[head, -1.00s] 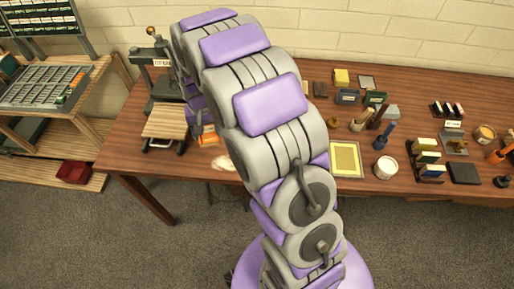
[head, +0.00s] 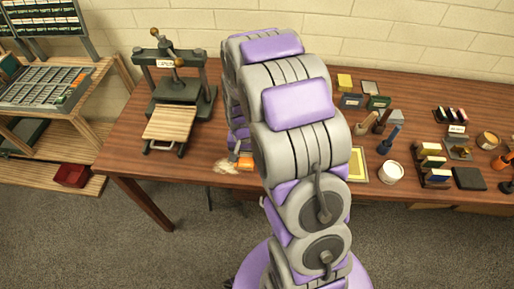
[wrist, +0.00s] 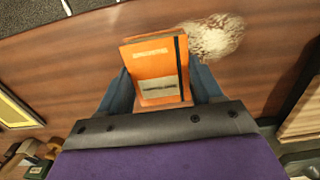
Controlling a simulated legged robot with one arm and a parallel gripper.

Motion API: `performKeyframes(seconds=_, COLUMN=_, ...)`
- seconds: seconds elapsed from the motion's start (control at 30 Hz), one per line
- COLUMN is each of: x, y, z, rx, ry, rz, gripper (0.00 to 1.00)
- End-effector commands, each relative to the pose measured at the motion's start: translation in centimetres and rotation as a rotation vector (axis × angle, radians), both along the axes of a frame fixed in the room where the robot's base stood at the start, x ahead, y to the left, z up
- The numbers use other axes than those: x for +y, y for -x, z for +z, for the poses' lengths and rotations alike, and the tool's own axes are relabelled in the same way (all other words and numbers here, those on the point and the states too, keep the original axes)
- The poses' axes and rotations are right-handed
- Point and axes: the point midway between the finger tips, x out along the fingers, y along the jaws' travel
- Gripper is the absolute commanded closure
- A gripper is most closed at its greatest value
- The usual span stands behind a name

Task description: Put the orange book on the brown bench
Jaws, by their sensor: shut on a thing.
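The orange book (wrist: 158,70) has a dark elastic band and a label, and stands between the two blue fingers of my gripper (wrist: 160,90) in the wrist view. My gripper is shut on it. In the head view, part of the orange book (head: 245,163) shows beside my arm, over the front edge area of the brown bench (head: 130,158). I cannot tell whether the book touches the bench top. My arm hides much of the gripper and the bench middle in the head view.
A pale bristly tuft (head: 226,167) lies just left of the book. A dark press (head: 178,85) with a wooden bed stands further left. A yellow framed tray (head: 359,165), a white tub (head: 390,172) and several small tools crowd the right side. Bare wood shows between press and arm.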

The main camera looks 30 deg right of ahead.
Motion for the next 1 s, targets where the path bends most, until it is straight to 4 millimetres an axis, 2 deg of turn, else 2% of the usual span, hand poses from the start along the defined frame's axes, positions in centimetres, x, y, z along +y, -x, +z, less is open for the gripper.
performKeyframes(seconds=0.1, x=-2.8, y=-1.6, z=-0.6, rx=-0.002, ry=-0.001, rz=-0.003, gripper=0.71)
performKeyframes(seconds=0.33, x=-6.3, y=-3.6, z=-0.8, rx=-0.001, ry=-0.004, rz=0.000, gripper=0.71)
performKeyframes(seconds=0.53, x=-6.8, y=-4.0, z=-1.3, rx=0.001, ry=-0.002, rz=0.002, gripper=0.72)
performKeyframes(seconds=0.77, x=-6.6, y=-4.0, z=-4.2, rx=0.001, ry=0.000, rz=0.002, gripper=0.72)
performKeyframes(seconds=1.0, x=-6.8, y=-4.0, z=-4.2, rx=-0.001, ry=-0.001, rz=0.002, gripper=0.72)
